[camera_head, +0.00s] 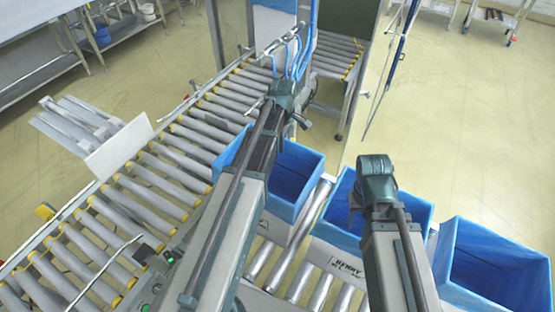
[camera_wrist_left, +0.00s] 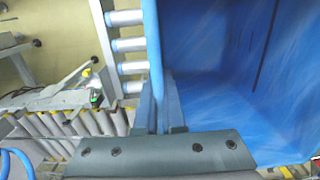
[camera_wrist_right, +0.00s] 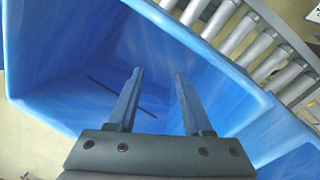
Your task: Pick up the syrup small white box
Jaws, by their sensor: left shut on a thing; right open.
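No small white box marked as syrup can be made out in any view. A white surface with dark lettering (camera_head: 346,270) shows low in the head view, partly behind my right arm; I cannot tell what it belongs to. My left gripper (camera_wrist_left: 160,88) is shut on the thin upright wall of a blue box (camera_wrist_left: 215,60), which shows in the head view (camera_head: 301,172) partly behind my left arm. My right gripper (camera_wrist_right: 158,76) is open and empty over the inside of a blue box (camera_wrist_right: 60,60). In the head view my arms hide both gripper tips.
A roller conveyor (camera_head: 148,190) runs diagonally at left, with a white panel (camera_head: 117,150) at its side. More rollers (camera_head: 300,245) lie between the boxes. Another blue box (camera_head: 490,265) stands at lower right. Blue hoses (camera_head: 296,55) rise near my left wrist.

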